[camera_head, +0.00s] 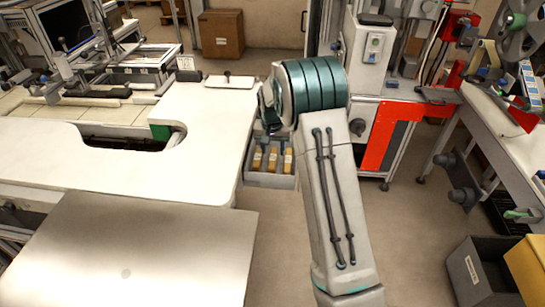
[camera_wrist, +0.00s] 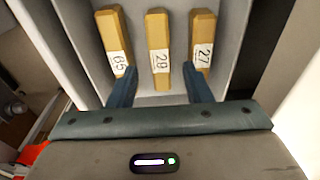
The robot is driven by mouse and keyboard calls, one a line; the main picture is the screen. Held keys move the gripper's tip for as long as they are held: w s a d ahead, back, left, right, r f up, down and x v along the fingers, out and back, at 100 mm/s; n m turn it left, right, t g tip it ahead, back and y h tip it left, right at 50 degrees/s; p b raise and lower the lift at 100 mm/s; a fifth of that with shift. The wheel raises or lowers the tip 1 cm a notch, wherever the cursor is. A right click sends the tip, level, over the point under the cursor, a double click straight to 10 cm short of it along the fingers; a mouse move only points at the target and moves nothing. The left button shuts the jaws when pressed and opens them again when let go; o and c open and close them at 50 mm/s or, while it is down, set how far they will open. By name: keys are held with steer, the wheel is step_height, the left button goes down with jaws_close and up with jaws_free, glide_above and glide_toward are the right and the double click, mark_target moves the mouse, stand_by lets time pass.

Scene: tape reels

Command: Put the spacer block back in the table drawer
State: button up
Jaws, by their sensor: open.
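The open grey table drawer (camera_head: 270,181) juts out at the right end of the white table, and its inside fills the upper wrist view (camera_wrist: 232,40). Three yellow-brown blocks lie in it side by side: left block labelled 65 (camera_wrist: 112,35), middle block labelled 29 (camera_wrist: 158,30), right block labelled 27 (camera_wrist: 203,35). They also show in the head view (camera_head: 272,158). I cannot tell which is the spacer block. My gripper (camera_wrist: 159,72) is open above the drawer, its fingers either side of the middle block's near end.
The white table (camera_head: 215,130) with a curved cut-out is left of the drawer. A bench with reels (camera_head: 500,130) stands at the right, a grey bin (camera_head: 480,275) and a yellow box (camera_head: 527,268) below it. The floor between is clear.

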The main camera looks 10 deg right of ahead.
mark_target(272, 160)
step_height(272, 160, up, 7)
steer(key=s+r+n, duration=0.1)
steer(key=s+r, duration=0.4)
steer(key=s, duration=0.3)
steer(key=s+r+n, duration=0.1)
steer(key=s+r, duration=0.4)
steer(key=s, duration=0.3)
steer(key=s+f+n+t, duration=0.1)
steer(key=s, duration=1.9)
steer(key=shift+s+f+n+t, duration=0.2)
steer(key=shift+f+n+t, duration=0.05)
steer(key=shift+n+t, duration=0.05)
steer(key=shift+c, duration=1)
steer(key=shift+a, duration=0.1)
